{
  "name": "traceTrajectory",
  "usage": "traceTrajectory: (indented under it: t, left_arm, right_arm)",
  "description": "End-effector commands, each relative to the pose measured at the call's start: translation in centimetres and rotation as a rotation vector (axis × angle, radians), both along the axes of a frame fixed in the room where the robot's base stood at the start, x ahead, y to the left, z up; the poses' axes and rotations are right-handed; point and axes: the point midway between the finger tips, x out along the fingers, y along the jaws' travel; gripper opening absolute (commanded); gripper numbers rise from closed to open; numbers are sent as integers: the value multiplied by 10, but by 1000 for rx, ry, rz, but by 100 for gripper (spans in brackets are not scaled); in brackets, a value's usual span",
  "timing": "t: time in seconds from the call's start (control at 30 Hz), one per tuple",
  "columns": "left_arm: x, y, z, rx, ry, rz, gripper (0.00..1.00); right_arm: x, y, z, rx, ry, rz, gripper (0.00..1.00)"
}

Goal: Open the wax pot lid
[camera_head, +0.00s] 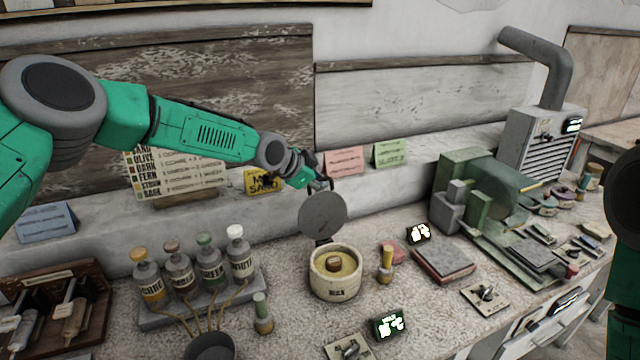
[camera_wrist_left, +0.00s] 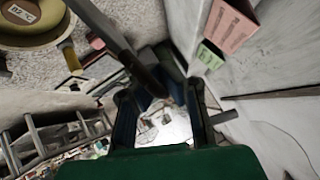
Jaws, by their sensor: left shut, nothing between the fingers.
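The wax pot (camera_head: 336,287) is a cream round pot on the bench, with yellowish wax and a brown knob-like piece inside. Its grey round lid (camera_head: 323,216) stands raised, roughly upright, at the pot's back edge, and the pot's mouth is uncovered. My left gripper (camera_head: 322,184) is shut and empty at the lid's upper edge, behind it; I cannot tell whether it touches. In the left wrist view the pot (camera_wrist_left: 30,38) is at the top left, and the lid shows as a dark slanted edge (camera_wrist_left: 105,30) near my fingers (camera_wrist_left: 163,78). My right gripper is not in view.
Several labelled bottles (camera_head: 182,275) stand in a rack left of the pot. A yellow-capped small bottle (camera_head: 385,266) and a grey slab (camera_head: 443,262) are to its right. A green machine (camera_head: 470,200) stands farther right. The wall ledge runs close behind my left gripper.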

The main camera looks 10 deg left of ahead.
Motion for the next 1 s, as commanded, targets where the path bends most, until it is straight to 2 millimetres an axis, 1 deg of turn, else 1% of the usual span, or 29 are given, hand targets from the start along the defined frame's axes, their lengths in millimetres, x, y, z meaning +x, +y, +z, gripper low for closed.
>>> traceTrajectory:
  t: [0.03, 0.1, 0.13, 0.17, 0.2, 0.23, 0.57, 0.8, 0.97, 1.0]
  left_arm:
    - [6, 0, 14, -12, -25, 7, 0]
    - [6, 1, 14, -12, -25, 7, 0]
    - [6, 1, 14, -13, -25, 7, 3]
    - [6, 0, 14, -13, -25, 7, 13]
    - [6, 0, 14, -13, -24, 7, 27]
    - [6, 0, 14, -12, -24, 6, 29]
    - [5, -1, 6, -7, -11, 3, 29]
    - [4, 0, 4, -5, -8, 2, 29]
    - [-1, 4, 9, -2, -7, 1, 29]
    - [-4, 6, 14, -3, -8, 1, 29]
  right_arm:
    - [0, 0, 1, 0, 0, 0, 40]
    - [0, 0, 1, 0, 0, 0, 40]
    - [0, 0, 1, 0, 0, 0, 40]
    - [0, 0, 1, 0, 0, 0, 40]
    - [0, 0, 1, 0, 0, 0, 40]
    - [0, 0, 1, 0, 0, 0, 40]
    - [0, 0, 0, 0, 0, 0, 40]
    - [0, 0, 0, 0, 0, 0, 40]
    - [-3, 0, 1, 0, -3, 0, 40]
    - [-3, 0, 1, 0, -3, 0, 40]
